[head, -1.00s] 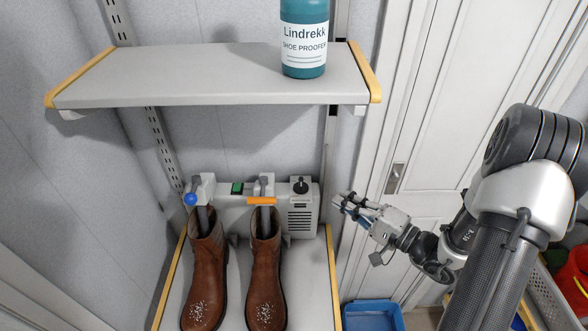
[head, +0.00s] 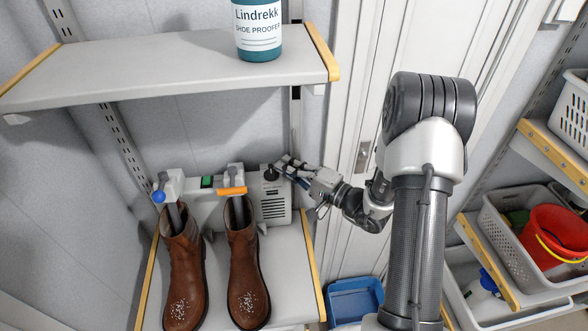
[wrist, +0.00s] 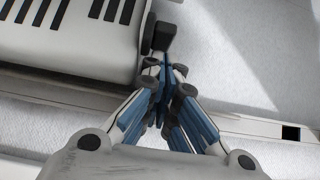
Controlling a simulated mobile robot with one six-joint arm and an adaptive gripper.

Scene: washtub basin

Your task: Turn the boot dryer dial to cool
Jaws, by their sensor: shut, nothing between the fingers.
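The boot dryer (head: 274,206) is a light grey box with a vent grille, standing behind two brown boots on the lower shelf. In the wrist view a black knob (wrist: 164,38) at the dryer's (wrist: 75,35) corner is just beyond my fingertips; any contact is unclear. My gripper (head: 284,163) is shut and empty, reaching in from the right, close beside the dial. In the wrist view the gripper (wrist: 163,75) has its blue-padded fingers together. The dial's markings are not readable.
The left boot (head: 183,265) and right boot (head: 246,262) stand in front of the dryer. An upper shelf (head: 150,72) with a teal bottle (head: 258,30) is above. A blue tub (head: 354,300) is below right. Crates stand on shelves at far right.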

